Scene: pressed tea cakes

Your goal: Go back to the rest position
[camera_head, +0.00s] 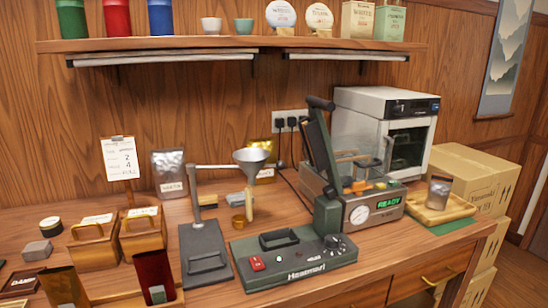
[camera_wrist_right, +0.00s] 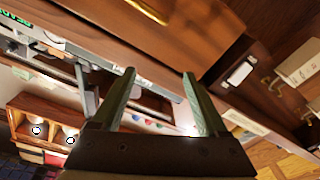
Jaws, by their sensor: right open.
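My right gripper (camera_wrist_right: 159,73) shows in the right wrist view with its two greenish fingers spread apart and nothing between them. Wooden drawer fronts (camera_wrist_right: 200,30) and the counter's edge lie beyond the fingers, and the gripper looks clear of them. Neither gripper shows in the head view. My left gripper is in none of the views.
The wooden counter holds a green heat sealer (camera_head: 295,262), a press with a READY display (camera_head: 375,207), a funnel on a stand (camera_head: 251,157) and wooden boxes (camera_head: 94,246). A white oven (camera_head: 385,105) stands behind. Cardboard cartons (camera_head: 465,185) are stacked at right.

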